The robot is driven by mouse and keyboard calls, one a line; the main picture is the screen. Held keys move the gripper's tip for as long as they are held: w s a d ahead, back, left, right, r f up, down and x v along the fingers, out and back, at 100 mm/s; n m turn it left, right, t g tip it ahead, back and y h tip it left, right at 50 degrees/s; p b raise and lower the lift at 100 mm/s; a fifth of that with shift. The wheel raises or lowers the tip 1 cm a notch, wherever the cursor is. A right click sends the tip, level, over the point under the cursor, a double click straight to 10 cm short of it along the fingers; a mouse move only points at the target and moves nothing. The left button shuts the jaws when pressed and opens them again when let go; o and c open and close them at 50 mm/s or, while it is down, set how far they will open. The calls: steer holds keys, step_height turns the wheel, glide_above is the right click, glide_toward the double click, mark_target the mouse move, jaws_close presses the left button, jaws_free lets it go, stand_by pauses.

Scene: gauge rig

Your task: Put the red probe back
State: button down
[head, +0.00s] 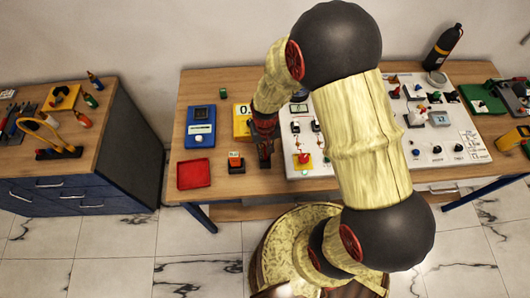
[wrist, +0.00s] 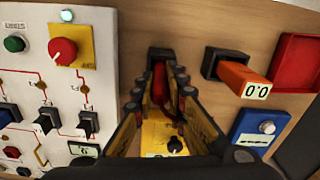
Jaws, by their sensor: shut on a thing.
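My gripper (wrist: 162,88) is shut on the red probe (wrist: 159,82), whose red body shows between the fingers in the wrist view. A small black holder (wrist: 160,54) is just beyond the fingertips, in line with the probe. I cannot tell whether the probe's end sits inside it or only above it. In the head view my gripper (head: 264,145) points down at the table, left of the white panel, and the probe is hardly visible there. The yellow meter (head: 241,122) stands behind the gripper; part of it shows between the fingers in the wrist view (wrist: 158,140).
An orange block with a 0.0 label (wrist: 247,80) sits in a black holder close by. A red tray (head: 193,173) and a blue meter (head: 201,124) are on the left. The white panel (head: 455,150) with switches is on the right. Bare wood lies around the holders.

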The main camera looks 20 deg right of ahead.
steer(key=shift+w+f, duration=0.1)
steer(key=shift+f, duration=0.8)
steer(key=c, duration=2.3)
jaws_free()
steer(key=shift+f, duration=0.15)
steer(key=o, duration=0.5)
